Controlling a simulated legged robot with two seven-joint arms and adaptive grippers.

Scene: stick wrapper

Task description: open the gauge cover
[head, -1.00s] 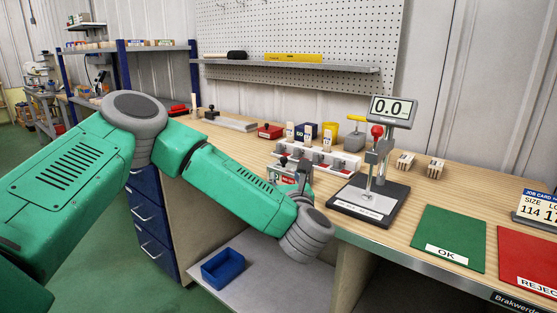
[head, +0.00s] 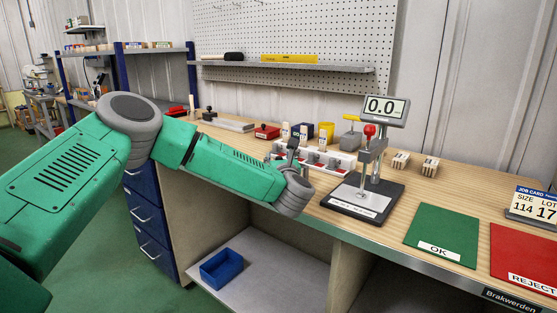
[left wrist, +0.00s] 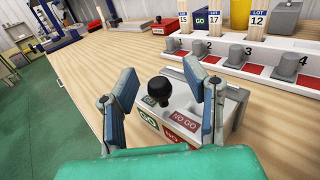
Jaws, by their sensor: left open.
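The gauge box (left wrist: 182,112) shows in the left wrist view, a pale box with GO and NO GO labels on its top and front. A black ball knob (left wrist: 161,90) stands up from its top; I take this top to be the cover, and it looks closed. My left gripper (left wrist: 163,84) is open, one finger on each side of the knob, with no clear contact. In the head view a dark part of the left gripper (head: 293,146) shows above my wrist, which hides the gauge box. My right gripper is not in view.
A white rack (left wrist: 262,60) with grey plugs and lot cards stands behind the gauge box. A digital indicator stand (head: 362,202) is to the right, then a green OK mat (head: 440,228) and a red REJECT mat (head: 522,250). Wooden bench top is clear left of the box.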

